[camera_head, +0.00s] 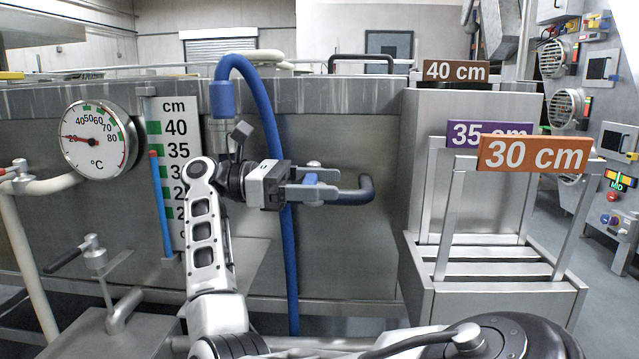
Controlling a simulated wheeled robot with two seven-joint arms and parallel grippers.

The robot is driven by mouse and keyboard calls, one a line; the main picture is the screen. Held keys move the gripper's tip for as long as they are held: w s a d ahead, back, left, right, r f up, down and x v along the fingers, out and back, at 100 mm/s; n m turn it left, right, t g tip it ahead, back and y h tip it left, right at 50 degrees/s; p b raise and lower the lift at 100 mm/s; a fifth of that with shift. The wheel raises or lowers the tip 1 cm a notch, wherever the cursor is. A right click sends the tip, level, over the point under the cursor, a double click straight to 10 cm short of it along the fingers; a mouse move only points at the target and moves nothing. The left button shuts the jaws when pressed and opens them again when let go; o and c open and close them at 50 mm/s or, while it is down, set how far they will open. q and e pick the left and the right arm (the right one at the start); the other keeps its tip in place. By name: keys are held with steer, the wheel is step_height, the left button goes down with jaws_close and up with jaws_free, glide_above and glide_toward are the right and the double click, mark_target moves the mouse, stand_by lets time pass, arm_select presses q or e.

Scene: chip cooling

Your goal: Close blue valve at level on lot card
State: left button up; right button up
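A blue hose (268,110) arches from a blue fitting (222,100) and runs down behind the gripper. The level gauge (178,128) is marked in cm; its blue column (162,215) tops out near 35, by a red marker (153,154). Signs read 30 cm (533,153), 35 cm (470,132) and 40 cm (455,70).
A round thermometer (98,139) hangs on the tank's left, near a pipe (50,184). Another lever valve (92,255) stands at lower left. Metal frames (490,265) stand on the right. A control panel (618,182) reading MID is at far right.

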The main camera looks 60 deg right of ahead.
steer(key=shift+o, duration=1.2)
steer(key=shift+w, duration=0.3)
arm_select(q)
steer(key=shift+f+g, duration=0.3)
arm_select(e)
steer(key=v, duration=0.7)
arm_select(q)
steer(key=shift+n, duration=0.3)
arm_select(e)
steer(key=shift+a, duration=0.1)
